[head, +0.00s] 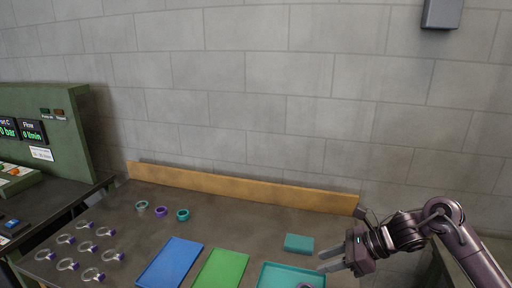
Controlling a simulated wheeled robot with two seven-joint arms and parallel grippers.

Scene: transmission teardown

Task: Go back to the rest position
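My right gripper (323,262) is at the lower right, its arm coming in from the right edge. Its two grey fingers point left and are spread apart, with nothing visible between them. It hangs over the right part of the dark table (230,222), near the teal tray (270,270). My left gripper is not in view.
A blue tray (172,262) and a green tray (222,268) lie left of the teal one. A teal block (298,243) sits behind it. Three coloured rings (161,211) and several grey rings (68,264) lie at left. A wooden board (240,188) edges the back.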

